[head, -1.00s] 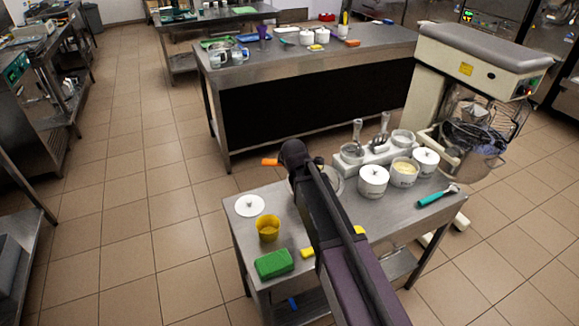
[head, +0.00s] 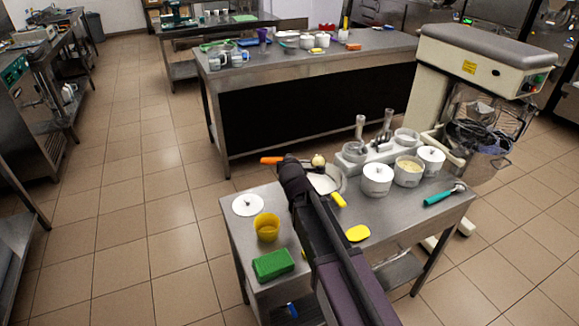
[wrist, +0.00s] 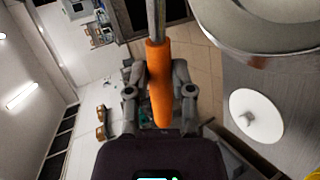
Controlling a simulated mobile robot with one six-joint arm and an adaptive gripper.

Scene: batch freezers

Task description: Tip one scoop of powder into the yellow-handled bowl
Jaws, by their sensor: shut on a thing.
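My gripper (wrist: 160,95) is shut on the orange handle (wrist: 159,80) of a metal scoop, whose shaft (wrist: 155,18) runs out of the top of the wrist view. In the head view the orange handle (head: 271,160) sticks out left of my gripper (head: 293,163). A small pale-yellow rounded shape (head: 318,160), apparently the scoop's head, shows to its right above the bowl's far side. The yellow-handled bowl (head: 342,181) stands on the near table, partly hidden by my arm, its yellow handle (head: 338,200) toward me. Its inside looks whitish. A metal rim (wrist: 262,58) fills the wrist view's upper right.
On the table (head: 410,218) are a white lid (head: 247,205), yellow cup (head: 266,228), green block (head: 273,265), yellow scraper (head: 358,233) and teal-handled tool (head: 445,194). White tubs (head: 377,180) and a tool rack stand at the back right, beside a mixer (head: 485,60).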

